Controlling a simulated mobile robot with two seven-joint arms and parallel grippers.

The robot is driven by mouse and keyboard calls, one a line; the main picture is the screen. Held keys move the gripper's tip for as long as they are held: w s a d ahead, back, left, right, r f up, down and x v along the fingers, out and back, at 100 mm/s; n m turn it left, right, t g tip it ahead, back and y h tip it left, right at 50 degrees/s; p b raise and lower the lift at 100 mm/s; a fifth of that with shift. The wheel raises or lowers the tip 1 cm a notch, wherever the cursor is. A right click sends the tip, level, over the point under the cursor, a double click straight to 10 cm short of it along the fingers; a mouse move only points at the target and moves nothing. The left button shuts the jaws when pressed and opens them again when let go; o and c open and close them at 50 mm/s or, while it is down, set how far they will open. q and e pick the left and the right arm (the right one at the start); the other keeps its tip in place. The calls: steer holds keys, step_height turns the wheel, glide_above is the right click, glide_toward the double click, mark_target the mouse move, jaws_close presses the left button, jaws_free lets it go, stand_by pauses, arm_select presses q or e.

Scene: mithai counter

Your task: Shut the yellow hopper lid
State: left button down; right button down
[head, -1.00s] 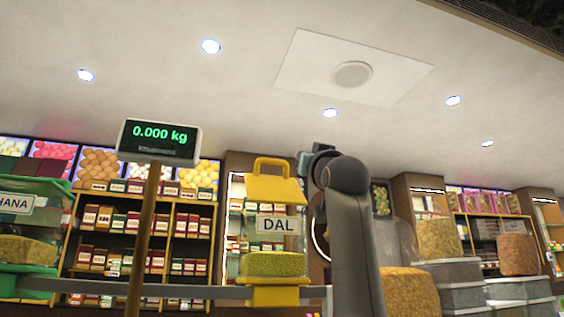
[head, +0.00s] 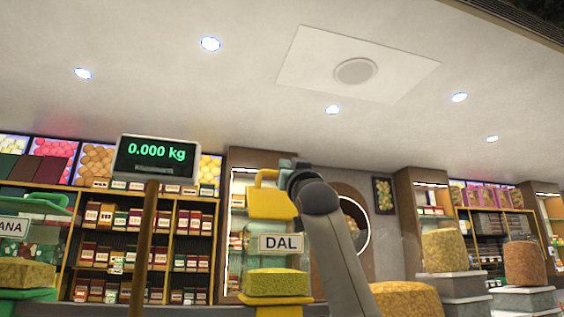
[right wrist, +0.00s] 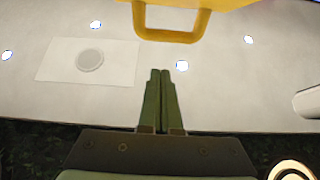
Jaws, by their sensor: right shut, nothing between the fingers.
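The yellow hopper lid (head: 272,207) is at the top of the DAL hopper (head: 278,283), with its looped handle partly behind my right gripper. The lid's face shows above the DAL label; I cannot tell its exact angle. The hopper body is clear, with yellow-green grains low inside. My right gripper (head: 286,164) is shut and empty, at the upper right of the lid by the handle. In the right wrist view the shut fingertips (right wrist: 161,72) point toward the yellow handle (right wrist: 172,38), with a gap in the picture between them. My left gripper is out of view.
A scale display (head: 157,160) on a brown post stands left of the hopper. A green hopper (head: 40,204) is at the far left. Blocks of sweets on grey containers (head: 455,288) stand at the right. Shelves line the back wall.

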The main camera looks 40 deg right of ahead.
mark_target(277, 194)
steer(key=shift+w+d+f+p, duration=0.15)
steer(key=shift+w+d, duration=0.15)
steer(key=shift+w, duration=0.25)
steer(key=shift+w+d+f+p, duration=0.1)
steer(key=shift+w+d+p, duration=0.15)
steer(key=shift+w, duration=0.25)
steer(key=shift+w+d+f+p, duration=0.15)
steer(key=shift+w+d, duration=0.15)
steer(key=shift+w, duration=0.25)
steer(key=shift+w, duration=0.1)
steer(key=shift+w+d+f+p, duration=0.1)
steer(key=shift+w+d+p, duration=0.3)
steer(key=shift+w+p, duration=0.35)
steer(key=shift+w+d+f+g+y+p, duration=0.25)
steer(key=shift+w+g+y+p, duration=0.15)
steer(key=shift+g, duration=0.2)
steer(key=shift+w+d+f+g+y, duration=0.15)
steer(key=shift+w+g+y, duration=0.15)
steer(key=shift+g, duration=0.3)
steer(key=shift+w+d+f+g+y, duration=0.15)
steer(key=shift+g+y, duration=0.15)
steer(key=shift+g, duration=0.3)
steer(key=shift+w+f, duration=0.2)
steer(key=shift+f, duration=0.05)
steer(key=shift+w+d+f, duration=0.6)
steer(key=shift+w+f, duration=0.2)
steer(key=shift+w, duration=0.1)
